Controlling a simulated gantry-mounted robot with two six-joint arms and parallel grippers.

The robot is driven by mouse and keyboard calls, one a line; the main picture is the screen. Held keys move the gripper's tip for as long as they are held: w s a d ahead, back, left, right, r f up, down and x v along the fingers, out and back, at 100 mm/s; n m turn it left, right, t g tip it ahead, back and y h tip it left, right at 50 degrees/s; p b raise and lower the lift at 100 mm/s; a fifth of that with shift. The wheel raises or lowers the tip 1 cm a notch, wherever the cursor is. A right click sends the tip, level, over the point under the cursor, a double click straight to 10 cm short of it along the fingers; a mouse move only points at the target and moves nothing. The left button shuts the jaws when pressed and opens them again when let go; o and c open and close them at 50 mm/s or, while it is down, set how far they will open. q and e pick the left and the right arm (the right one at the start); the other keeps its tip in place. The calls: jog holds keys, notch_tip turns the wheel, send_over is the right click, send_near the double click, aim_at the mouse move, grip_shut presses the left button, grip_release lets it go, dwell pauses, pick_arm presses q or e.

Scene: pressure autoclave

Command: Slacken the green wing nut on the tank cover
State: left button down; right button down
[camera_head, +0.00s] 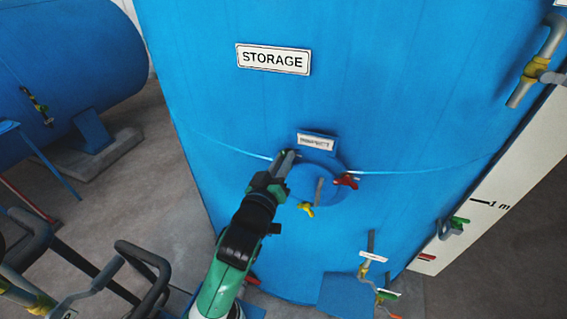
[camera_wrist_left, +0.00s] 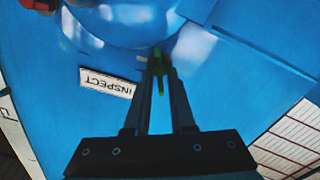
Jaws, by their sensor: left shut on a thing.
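The round blue tank cover (camera_head: 325,198) sits on the front of the large blue tank, below a small INSPECT label (camera_head: 316,142). A red wing nut (camera_head: 345,181) is on its right edge and a yellow wing nut (camera_head: 306,209) at its lower left. My left gripper (camera_head: 287,160) reaches the cover's upper left edge and hides the green wing nut in the head view. In the left wrist view, the fingers of my left gripper (camera_wrist_left: 160,72) are shut on the green wing nut (camera_wrist_left: 160,80), which shows as a thin strip between them. My right gripper is out of view.
A grey handle (camera_head: 319,190) stands out from the cover's middle. Valves with green levers (camera_head: 458,222) and pipes are at the right and lower right. Dark bent bars (camera_head: 148,262) stand at the lower left. A second blue tank (camera_head: 70,60) lies behind at the left.

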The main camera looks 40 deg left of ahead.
pick_arm(q)
jog(key=c, duration=0.8)
grip_release()
jog(key=shift+o, duration=0.2)
jog(key=p+v, duration=0.3)
jog(key=v, duration=0.8)
jog(key=shift+s, duration=0.35)
jog(key=shift+d, duration=0.1)
jog(key=shift+c, duration=0.3)
